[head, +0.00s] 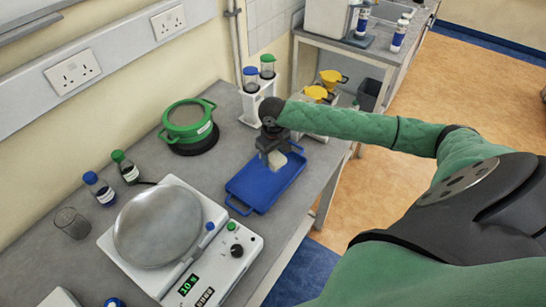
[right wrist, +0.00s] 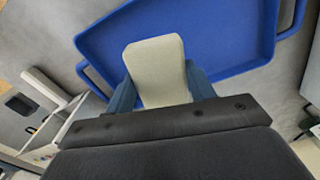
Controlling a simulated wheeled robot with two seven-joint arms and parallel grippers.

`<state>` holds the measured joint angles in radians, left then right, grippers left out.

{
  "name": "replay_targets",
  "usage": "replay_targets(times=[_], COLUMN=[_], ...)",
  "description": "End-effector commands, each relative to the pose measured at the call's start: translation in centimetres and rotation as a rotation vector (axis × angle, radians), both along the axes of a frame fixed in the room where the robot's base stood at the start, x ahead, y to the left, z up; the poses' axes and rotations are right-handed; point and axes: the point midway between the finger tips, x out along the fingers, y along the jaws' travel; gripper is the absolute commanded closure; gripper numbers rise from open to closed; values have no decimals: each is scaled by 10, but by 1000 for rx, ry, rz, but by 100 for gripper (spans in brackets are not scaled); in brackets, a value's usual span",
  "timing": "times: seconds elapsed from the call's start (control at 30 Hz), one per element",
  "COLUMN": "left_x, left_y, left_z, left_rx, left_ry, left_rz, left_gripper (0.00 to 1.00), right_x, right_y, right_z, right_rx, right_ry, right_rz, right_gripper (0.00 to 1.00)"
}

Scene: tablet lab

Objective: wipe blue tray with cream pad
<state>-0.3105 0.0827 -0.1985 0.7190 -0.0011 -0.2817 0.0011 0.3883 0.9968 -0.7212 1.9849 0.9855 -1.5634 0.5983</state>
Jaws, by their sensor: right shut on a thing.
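The blue tray (head: 262,188) lies on the grey bench in the head view, with a raised rim and a handle at each end. My right gripper (head: 276,156) is above the far part of the tray, pointing down. It is shut on the cream pad (head: 277,160). The right wrist view shows the cream pad (right wrist: 158,72) between the fingers, with the blue tray (right wrist: 230,35) behind it. I cannot tell whether the pad touches the tray. My left gripper is not in view.
A round metal pan on a white scale (head: 158,228) stands left of the tray. A green pot (head: 188,122) and a white rack (head: 254,102) with two capped tubes stand behind it. Yellow funnels (head: 318,92) stand beyond the tray. The bench's front edge is close to the tray's right side.

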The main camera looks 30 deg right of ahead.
Motion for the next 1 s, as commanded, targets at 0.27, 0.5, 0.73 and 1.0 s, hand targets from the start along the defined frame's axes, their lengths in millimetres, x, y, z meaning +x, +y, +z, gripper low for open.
replay_targets(times=[0.27, 0.5, 0.73, 1.0], left_x=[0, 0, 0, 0], left_y=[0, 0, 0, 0], left_z=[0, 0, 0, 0], left_rx=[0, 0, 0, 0], left_ry=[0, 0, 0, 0], left_rz=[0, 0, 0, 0], left_gripper=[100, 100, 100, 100], right_x=[0, 0, 0, 0], right_y=[0, 0, 0, 0], right_z=[3, 20, 30, 30], right_rx=[0, -1, 0, 0], right_ry=[0, -2, 0, 0], right_rz=[0, 1, 0, 0], right_gripper=[64, 64, 64, 64])
